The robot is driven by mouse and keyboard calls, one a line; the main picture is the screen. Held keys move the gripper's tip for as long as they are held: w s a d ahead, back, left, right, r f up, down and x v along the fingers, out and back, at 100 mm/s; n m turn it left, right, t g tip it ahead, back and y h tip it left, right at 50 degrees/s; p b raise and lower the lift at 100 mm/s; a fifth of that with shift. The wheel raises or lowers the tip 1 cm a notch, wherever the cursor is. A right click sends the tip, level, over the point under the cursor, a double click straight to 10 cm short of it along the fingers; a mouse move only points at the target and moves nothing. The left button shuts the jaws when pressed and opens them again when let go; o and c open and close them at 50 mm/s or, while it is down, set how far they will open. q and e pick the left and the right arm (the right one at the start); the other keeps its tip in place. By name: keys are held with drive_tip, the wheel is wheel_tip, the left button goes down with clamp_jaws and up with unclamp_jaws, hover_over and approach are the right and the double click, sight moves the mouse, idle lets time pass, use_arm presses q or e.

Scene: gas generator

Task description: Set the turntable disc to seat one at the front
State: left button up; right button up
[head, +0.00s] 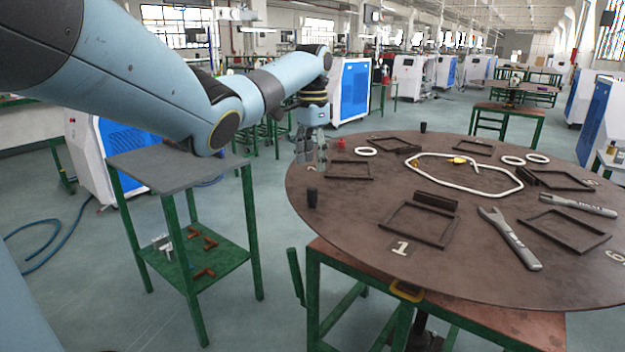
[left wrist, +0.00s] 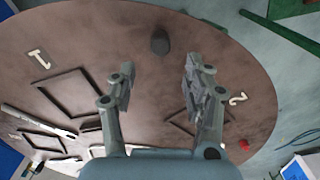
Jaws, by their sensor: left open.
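The turntable disc (head: 345,222) is a large round brown plate on a green-legged stand. A white number 1 (head: 400,248) is near its front edge, left of centre, beside a square frame (head: 418,225). The number 1 also shows in the left wrist view (left wrist: 39,59). A dark upright knob (head: 312,197) stands near the disc's left edge; it also shows in the left wrist view (left wrist: 160,42). My left gripper (head: 311,160) points down over the disc's left side, behind the knob in the head view. In the left wrist view its fingers (left wrist: 160,88) are apart and empty.
A yellow bracket (head: 407,291) is at the stand's front edge, below the number 1. Wrenches (head: 510,238), white rings (head: 367,151) and a white tube loop (head: 450,187) lie on the disc. Another dark knob (head: 423,127) stands at the back. A grey-topped table (head: 165,167) is at left.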

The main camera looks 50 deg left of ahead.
use_arm(q)
drive_tip(key=shift+r, duration=1.5)
